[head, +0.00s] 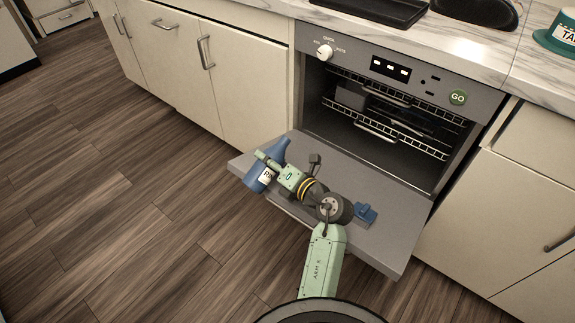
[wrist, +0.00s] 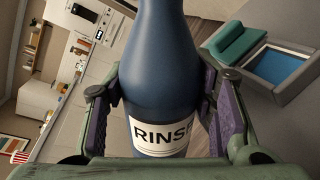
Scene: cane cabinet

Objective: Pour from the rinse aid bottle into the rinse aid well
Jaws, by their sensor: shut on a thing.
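The rinse aid bottle is blue with a white label (head: 265,176). It is over the left end of the open dishwasher door (head: 395,235), tilted with its narrow neck toward the upper right. My gripper (head: 270,164) is shut on its body. In the wrist view the bottle (wrist: 168,60) fills the middle between both fingers, with "RINS" readable and its top out of frame. A small blue fitting (head: 366,213) is on the door, right of my wrist and apart from the bottle. I cannot tell whether it is the rinse aid well; no opening shows clearly.
The dishwasher interior (head: 345,125) holds wire racks behind the lowered door. Closed cream cabinets (head: 245,85) stand left and right of it. The wooden floor on the left is clear.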

